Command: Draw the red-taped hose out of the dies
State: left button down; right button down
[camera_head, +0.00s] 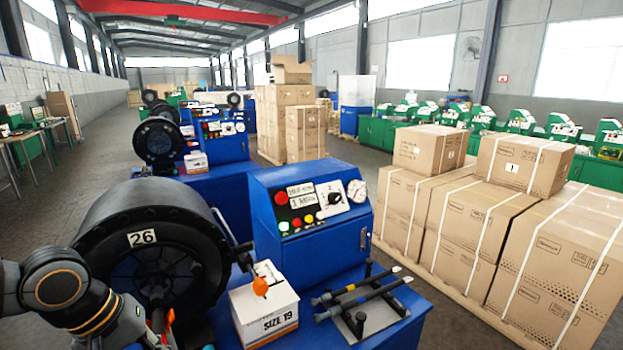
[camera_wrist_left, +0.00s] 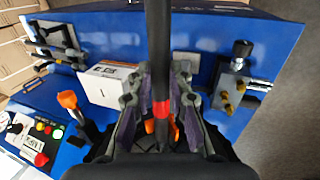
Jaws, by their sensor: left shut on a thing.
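The red-taped hose (camera_wrist_left: 159,45) is a black hose with a red band, seen in the left wrist view running down from the top edge. My left gripper (camera_wrist_left: 161,98) is shut on this hose, its fingers on either side near the red band. The lower end of the hose is hidden by the dark shape at the bottom of that view. In the head view, the black crimper head (camera_head: 150,212) bears the number 26. My left arm comes in low in front of it, and most of the dies and the gripper are hard to make out there. My right gripper does not show.
A "SIZE 19" box (camera_head: 265,308) stands on the blue bench beside an orange-knobbed lever (camera_head: 260,287). Black hoses lie on a rack (camera_head: 362,297) to the right, before the control panel (camera_head: 310,205). Strapped cartons (camera_head: 480,215) stand further right.

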pick_arm(q)
jog(key=shift+w, duration=0.1)
jog(key=shift+r+p, duration=3.2)
jog(key=shift+r, duration=0.4)
jog(key=shift+f, duration=0.15)
